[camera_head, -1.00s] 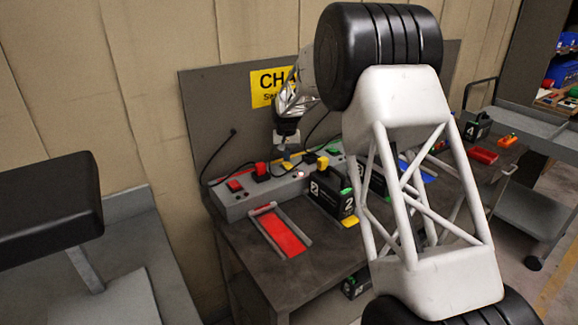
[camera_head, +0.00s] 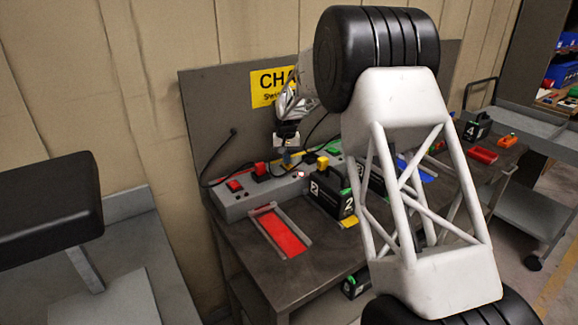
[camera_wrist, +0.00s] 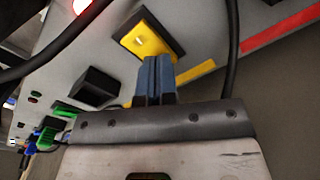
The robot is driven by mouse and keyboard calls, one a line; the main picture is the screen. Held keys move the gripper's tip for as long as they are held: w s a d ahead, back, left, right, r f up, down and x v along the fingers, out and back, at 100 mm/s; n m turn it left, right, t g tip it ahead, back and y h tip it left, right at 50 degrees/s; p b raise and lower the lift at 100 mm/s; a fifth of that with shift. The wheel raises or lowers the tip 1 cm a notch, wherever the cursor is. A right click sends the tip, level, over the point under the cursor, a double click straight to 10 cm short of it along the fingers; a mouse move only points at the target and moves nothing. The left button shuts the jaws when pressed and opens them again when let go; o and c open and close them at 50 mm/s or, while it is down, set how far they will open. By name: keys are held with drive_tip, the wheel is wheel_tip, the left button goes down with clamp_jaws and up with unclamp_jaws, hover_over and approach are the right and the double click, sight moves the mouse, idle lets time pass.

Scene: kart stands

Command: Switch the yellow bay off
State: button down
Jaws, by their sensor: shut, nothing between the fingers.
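The yellow switch (camera_wrist: 150,38) shows in the wrist view as a yellow rocker in a black frame on the grey charger housing. My gripper (camera_wrist: 155,75) is shut and empty, its blue-grey fingertips very close to the rocker's lower edge; I cannot tell whether they touch. In the head view my gripper (camera_head: 286,157) is over the charger housing (camera_head: 237,207), and the yellow switch is hidden around it. A yellow strip (camera_wrist: 195,73) marks the housing beside the switch. A red lamp (camera_wrist: 82,4) glows at the wrist view's top edge.
A black battery (camera_head: 329,194) marked 2, with a yellow plug (camera_head: 322,162), stands right of my gripper. A red switch (camera_head: 235,186) and red tray (camera_head: 279,232) are left. Black cables (camera_wrist: 232,45) run close by. My arm hides part of the bench's right side.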

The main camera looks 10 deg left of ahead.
drive_tip(key=shift+f, duration=0.25)
idle(0.3)
drive_tip(key=shift+r, duration=3.5)
drive_tip(key=shift+r, duration=0.1)
